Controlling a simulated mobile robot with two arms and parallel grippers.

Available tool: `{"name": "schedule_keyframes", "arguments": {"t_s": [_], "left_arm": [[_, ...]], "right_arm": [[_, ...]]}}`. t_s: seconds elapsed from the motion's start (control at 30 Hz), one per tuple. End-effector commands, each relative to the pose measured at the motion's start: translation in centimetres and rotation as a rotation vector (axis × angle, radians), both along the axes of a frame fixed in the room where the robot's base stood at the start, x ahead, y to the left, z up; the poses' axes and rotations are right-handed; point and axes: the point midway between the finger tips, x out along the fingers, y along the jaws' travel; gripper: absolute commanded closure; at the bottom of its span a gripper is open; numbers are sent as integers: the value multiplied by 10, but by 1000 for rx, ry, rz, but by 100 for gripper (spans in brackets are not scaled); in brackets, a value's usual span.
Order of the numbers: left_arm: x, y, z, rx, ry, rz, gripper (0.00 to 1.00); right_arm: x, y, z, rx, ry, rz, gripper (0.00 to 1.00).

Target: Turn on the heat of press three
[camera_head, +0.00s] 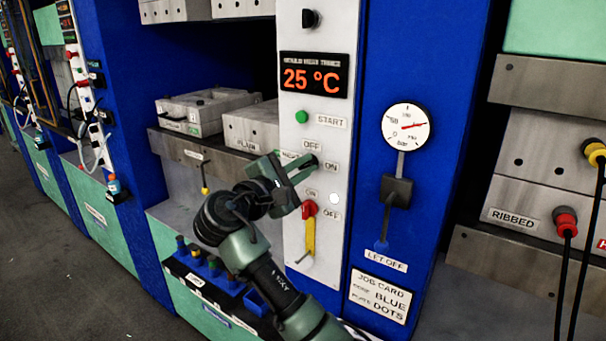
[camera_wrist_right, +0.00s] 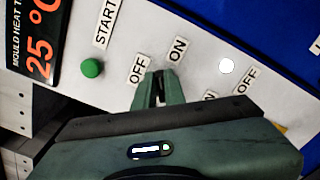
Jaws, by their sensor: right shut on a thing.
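My right gripper (camera_head: 305,168) is at the white control panel (camera_head: 293,238), with its fingertips at the switch between the OFF label (camera_head: 312,146) and the ON label (camera_head: 331,167). In the right wrist view the gripper (camera_wrist_right: 160,88) is shut on a small dark switch knob (camera_wrist_right: 158,86), mostly hidden between the fingers, so I cannot tell which way it points. The display (camera_head: 314,75) above reads 25 °C. A round white lamp (camera_head: 333,198) sits beside the switch; it also shows in the right wrist view (camera_wrist_right: 227,66). My left gripper is out of view.
A green START button (camera_head: 302,117) is above the switch. A red and yellow lever (camera_head: 309,225) with its own ON and OFF labels is just below. To the right are a gauge (camera_head: 406,128) and a dark lever (camera_head: 396,190) on the blue column.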

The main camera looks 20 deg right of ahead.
Motion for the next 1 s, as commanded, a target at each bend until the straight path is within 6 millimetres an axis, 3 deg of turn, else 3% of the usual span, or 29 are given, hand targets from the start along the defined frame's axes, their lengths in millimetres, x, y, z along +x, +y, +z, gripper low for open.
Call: {"name": "schedule_keyframes", "arguments": {"t_s": [0.03, 0.5, 1.0], "left_arm": [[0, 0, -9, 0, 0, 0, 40], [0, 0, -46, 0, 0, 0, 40], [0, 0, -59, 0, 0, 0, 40]], "right_arm": [[0, 0, -6, 32, -35, 1, 100], [-2, -1, -10, 274, -347, 0, 100], [-2, -1, -10, 379, -482, -2, 100]]}}
